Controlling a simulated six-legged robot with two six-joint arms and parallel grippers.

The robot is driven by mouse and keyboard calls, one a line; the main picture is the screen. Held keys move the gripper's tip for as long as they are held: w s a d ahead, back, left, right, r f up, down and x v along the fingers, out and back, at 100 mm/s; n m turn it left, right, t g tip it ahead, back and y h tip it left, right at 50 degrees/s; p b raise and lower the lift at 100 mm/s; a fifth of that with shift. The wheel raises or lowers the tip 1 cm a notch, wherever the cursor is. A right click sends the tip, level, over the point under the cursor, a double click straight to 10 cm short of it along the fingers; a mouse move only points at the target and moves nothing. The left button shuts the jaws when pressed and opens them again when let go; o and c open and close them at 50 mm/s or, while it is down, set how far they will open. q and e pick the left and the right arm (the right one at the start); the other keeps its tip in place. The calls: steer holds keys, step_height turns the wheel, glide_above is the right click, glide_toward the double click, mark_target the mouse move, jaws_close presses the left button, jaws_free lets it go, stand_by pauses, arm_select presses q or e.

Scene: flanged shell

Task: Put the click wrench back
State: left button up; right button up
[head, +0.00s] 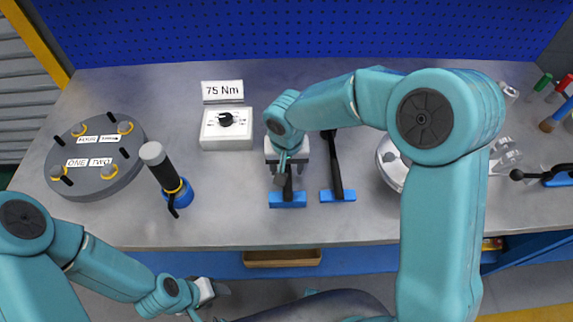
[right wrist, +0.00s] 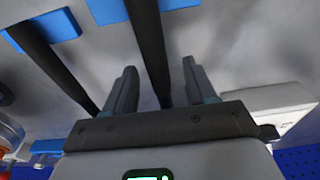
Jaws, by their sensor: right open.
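Two long black wrench-like tools lie on the bench, each with one end at a blue block. One (head: 288,188) is under my right gripper (head: 285,170); the other (head: 335,165) lies just right of it. I cannot tell which is the click wrench. In the right wrist view, my right gripper (right wrist: 160,88) is open. The nearer black bar (right wrist: 150,45) runs between its fingers in the picture without visible contact; I cannot tell the height gap. The second bar (right wrist: 55,65) passes to the left. My left gripper (head: 215,289) hangs low before the bench; its jaws are too small to read.
A grey flanged disc (head: 90,178) with labels and a black-handled tool in a blue holder (head: 178,192) stand at left. A white knob box (head: 227,137) sits below a "75 Nm" sign (head: 222,91). A round pale part (head: 389,178) is partly hidden by my right arm.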

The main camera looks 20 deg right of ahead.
step_height(320, 180, up, 12)
steer(key=s, duration=0.1)
steer(key=shift+s+a+f, duration=0.2)
stand_by(0.3)
